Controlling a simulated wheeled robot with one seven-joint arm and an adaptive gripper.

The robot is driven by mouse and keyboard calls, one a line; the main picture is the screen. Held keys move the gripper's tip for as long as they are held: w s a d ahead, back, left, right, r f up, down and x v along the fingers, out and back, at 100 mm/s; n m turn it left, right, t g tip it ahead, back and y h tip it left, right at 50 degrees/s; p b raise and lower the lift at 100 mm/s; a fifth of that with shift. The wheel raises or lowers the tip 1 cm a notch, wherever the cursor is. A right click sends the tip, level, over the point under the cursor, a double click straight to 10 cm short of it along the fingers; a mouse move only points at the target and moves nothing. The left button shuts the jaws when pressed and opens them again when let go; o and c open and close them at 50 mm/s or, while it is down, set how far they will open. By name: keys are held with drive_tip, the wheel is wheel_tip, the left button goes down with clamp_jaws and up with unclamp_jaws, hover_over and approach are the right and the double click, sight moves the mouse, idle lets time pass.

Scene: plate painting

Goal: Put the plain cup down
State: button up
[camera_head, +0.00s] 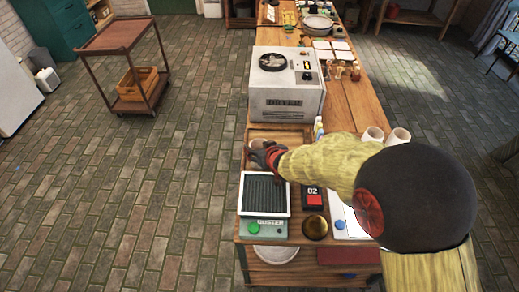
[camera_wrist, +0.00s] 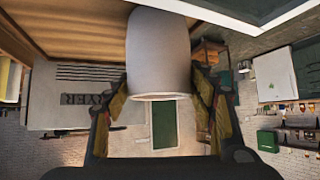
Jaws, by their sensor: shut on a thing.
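The plain cup (camera_wrist: 158,55) is pale and undecorated, seen in the wrist view between the fingers. That view is upside down, so the cup is upright with its rim up. My gripper (camera_head: 266,155) is shut on it. In the head view a small part of the cup (camera_head: 257,143) shows past the fingers, over a wooden tray (camera_head: 290,131) on the long workbench. Whether the cup's base touches the tray is hidden.
A white oven-like machine (camera_head: 287,85) stands just behind the tray. A green unit with a dark grille (camera_head: 264,194) lies in front. Two pale cups (camera_head: 398,136) stand to the right, beyond my arm. A red-and-black box (camera_head: 312,198) and brass bowl (camera_head: 315,227) are near the front edge.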

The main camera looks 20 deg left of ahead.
drive_tip(key=o, duration=1)
drive_tip(key=shift+f, duration=0.15)
drive_tip(key=o, duration=0.5)
drive_tip(key=shift+r, duration=0.2)
drive_tip(key=shift+s+d+r, duration=0.1)
drive_tip(key=shift+s+r, duration=0.05)
drive_tip(key=shift+r, duration=0.1)
drive_tip(key=p+v, duration=0.3)
drive_tip(key=v, duration=0.8)
drive_tip(key=shift+s+d, duration=0.1)
drive_tip(key=shift+s, duration=0.1)
drive_tip(key=shift+d+r, duration=0.1)
